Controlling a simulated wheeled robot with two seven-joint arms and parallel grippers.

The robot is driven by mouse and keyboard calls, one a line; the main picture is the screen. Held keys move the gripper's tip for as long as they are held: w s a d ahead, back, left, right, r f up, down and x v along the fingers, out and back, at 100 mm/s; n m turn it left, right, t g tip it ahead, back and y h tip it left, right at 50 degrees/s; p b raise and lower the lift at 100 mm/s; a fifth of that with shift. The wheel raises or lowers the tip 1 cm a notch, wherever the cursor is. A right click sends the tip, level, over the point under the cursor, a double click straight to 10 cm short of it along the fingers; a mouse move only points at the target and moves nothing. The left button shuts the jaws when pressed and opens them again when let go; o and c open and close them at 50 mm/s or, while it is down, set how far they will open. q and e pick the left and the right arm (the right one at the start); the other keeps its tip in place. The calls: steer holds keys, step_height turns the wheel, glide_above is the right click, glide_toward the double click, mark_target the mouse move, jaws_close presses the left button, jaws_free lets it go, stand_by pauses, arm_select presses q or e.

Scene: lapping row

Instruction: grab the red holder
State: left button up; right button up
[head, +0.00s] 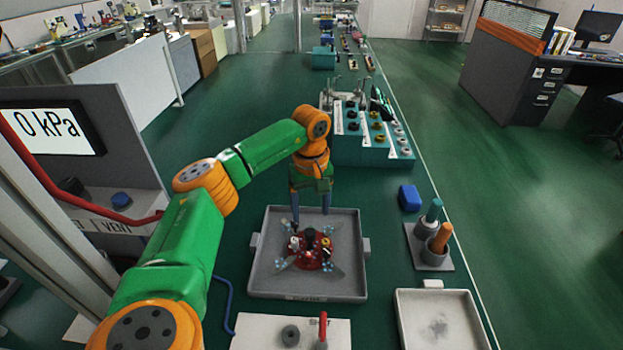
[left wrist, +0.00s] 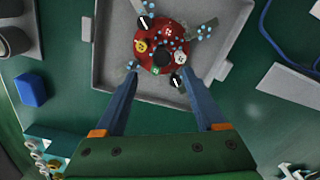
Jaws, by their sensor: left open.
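The red holder (head: 312,262) is a round red disc with a dark central knob and several small coloured pieces on it. It lies in a grey tray (head: 262,283), with grey arms spreading out beneath it. In the left wrist view the red holder (left wrist: 176,58) shows just beyond my fingertips. My left gripper (head: 311,210) points down over the back part of the tray. Its two blue fingers, also in the left wrist view (left wrist: 160,76), are apart with nothing gripped between them. My right gripper is not in view.
Behind the tray stands a teal rack (head: 372,150) with several knobs. To the right are a blue block (head: 409,197), a stand with two handled tools (head: 432,262) and an empty pale tray (head: 405,330). A white board (head: 255,333) lies in front.

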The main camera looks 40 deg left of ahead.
mark_target(310, 232)
arm_select(q)
steer(key=shift+f, duration=0.55)
steer(key=shift+s+d, duration=0.15)
step_height(310, 232, down, 7)
steer(key=shift+s+r+p, duration=0.1)
steer(key=shift+r+p, duration=0.1)
steer(key=shift+p, duration=0.55)
jaws_close()
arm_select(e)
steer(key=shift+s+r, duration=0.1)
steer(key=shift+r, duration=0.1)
